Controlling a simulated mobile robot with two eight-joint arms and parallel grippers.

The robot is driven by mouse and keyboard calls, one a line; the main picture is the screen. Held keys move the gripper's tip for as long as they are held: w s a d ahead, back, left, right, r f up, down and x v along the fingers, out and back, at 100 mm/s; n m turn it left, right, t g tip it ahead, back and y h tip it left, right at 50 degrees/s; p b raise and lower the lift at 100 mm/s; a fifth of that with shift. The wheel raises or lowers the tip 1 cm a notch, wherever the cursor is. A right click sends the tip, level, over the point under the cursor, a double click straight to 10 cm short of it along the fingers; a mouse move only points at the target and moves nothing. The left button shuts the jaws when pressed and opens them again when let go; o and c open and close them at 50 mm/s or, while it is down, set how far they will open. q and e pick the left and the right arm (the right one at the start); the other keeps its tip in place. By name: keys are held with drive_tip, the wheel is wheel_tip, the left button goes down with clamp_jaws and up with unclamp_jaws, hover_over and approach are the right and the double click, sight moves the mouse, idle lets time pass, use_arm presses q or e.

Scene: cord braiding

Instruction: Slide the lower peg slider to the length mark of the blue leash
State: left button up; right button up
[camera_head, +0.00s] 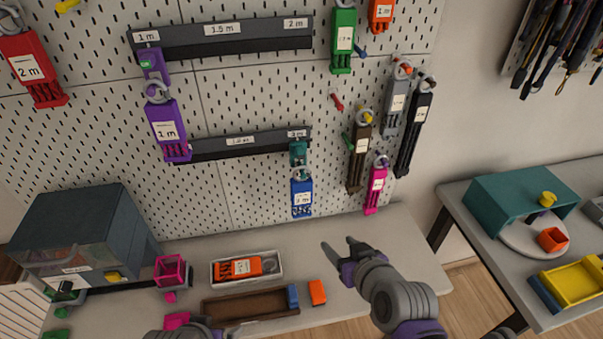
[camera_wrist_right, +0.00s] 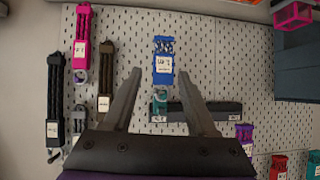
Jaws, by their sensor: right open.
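The lower rail (camera_head: 225,146) is a dark bar on the pegboard with white length labels. The teal lower peg slider (camera_head: 298,153) sits at its right end, below the right-hand label. The blue leash (camera_head: 302,196) hangs from this slider by a ring; its white tag is too small to read surely. In the right wrist view the blue leash (camera_wrist_right: 163,62) and teal slider (camera_wrist_right: 159,101) appear between my fingers, farther off. My right gripper (camera_head: 343,249) is open and empty, below and right of the leash. My left gripper (camera_head: 222,325) shows only partly at the bottom edge.
A purple leash (camera_head: 167,130) hangs from the upper rail (camera_head: 222,38) and covers the lower rail's left end. Brown (camera_head: 359,155) and pink (camera_head: 375,188) leashes hang right of the blue one. A white tray (camera_head: 215,273) and wooden tray (camera_head: 212,306) stand on the bench below.

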drive_tip(key=w+a+r+t+y+b, duration=0.1)
drive_tip(key=w+a+r+t+b, duration=0.25)
drive_tip(key=w+a, duration=0.2)
drive_tip(key=t+h+b, duration=0.1)
drive_tip(key=t+b, duration=0.2)
approach(302, 157)
drive_tip(key=shift+m, duration=0.4)
drive_tip(key=x, duration=0.9)
drive_tip(key=shift+w+a, duration=0.1)
drive_tip(key=shift+w, duration=0.2)
use_arm(q)
wheel_tip(302, 157, down, 9)
drive_tip(key=s, duration=0.1)
drive_tip(key=shift+s+f, duration=0.2)
drive_tip(key=shift+s, duration=0.15)
use_arm(e)
clamp_jaws()
